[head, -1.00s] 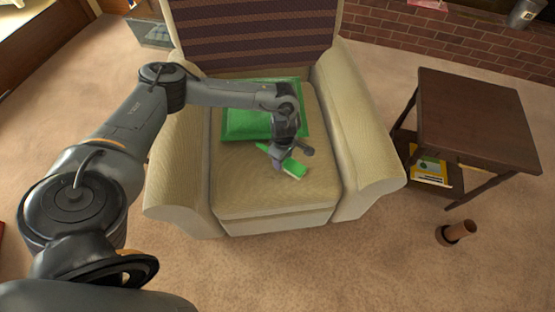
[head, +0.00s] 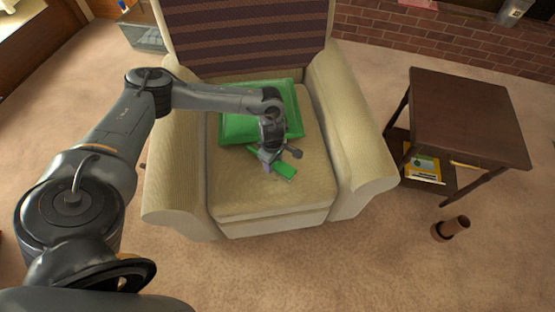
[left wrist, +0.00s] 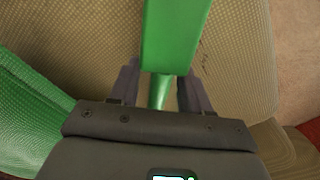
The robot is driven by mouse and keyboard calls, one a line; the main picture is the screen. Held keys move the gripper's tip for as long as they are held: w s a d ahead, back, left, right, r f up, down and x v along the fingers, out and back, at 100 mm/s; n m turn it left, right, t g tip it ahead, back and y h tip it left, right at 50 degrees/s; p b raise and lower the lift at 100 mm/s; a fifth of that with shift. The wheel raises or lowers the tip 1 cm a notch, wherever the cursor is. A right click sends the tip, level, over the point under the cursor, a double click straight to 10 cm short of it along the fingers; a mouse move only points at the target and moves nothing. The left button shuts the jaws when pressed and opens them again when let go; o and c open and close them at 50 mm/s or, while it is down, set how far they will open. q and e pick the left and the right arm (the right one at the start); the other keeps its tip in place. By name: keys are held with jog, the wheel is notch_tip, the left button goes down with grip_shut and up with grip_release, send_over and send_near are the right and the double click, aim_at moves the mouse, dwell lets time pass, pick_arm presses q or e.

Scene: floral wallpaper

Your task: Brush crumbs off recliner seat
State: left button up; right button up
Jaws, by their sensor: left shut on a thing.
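The recliner seat (head: 260,203) is a cream textured cushion between two padded arms. My left gripper (head: 268,161) is over the middle of the seat, shut on the handle of a green brush. The brush head (head: 285,171) points to the front right, low over the seat; I cannot tell if it touches. In the left wrist view the green brush (left wrist: 178,35) runs up from between the fingers (left wrist: 160,88). Small dark specks (left wrist: 206,48) lie on the seat just right of it. My right gripper is not in view.
A green pillow (head: 240,129) lies at the back of the seat, close behind my gripper. A dark side table (head: 465,115) with a yellow book (head: 424,168) on its shelf stands at the right. A brown cylindrical object (head: 451,229) is on the carpet. The front of the seat is clear.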

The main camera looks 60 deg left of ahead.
aim_at(244, 171)
pick_arm(q)
jog(key=shift+s+a, duration=0.2)
jog(key=shift+s, duration=0.25)
jog(key=shift+s+a+f+p, duration=0.1)
jog(key=shift+s+a+p, duration=0.15)
jog(key=shift+s, duration=0.25)
jog(key=shift+s+a+p, duration=0.15)
jog(key=shift+s+a, duration=0.15)
jog(key=shift+s, duration=0.2)
jog(key=shift+s+a, duration=0.3)
jog(key=shift+s, duration=0.35)
jog(key=shift+s+a+f+p, duration=0.1)
jog(key=shift+s+a+p, duration=0.3)
jog(key=shift+s, duration=0.45)
jog(key=shift+s+a, duration=0.25)
jog(key=shift+s, duration=0.05)
jog(key=shift+s+a+p, duration=0.15)
jog(key=shift+s+a, duration=0.15)
jog(key=shift+s, duration=0.4)
jog(key=shift+s+a+p, duration=0.15)
jog(key=shift+s+a, duration=0.15)
jog(key=shift+s, duration=0.4)
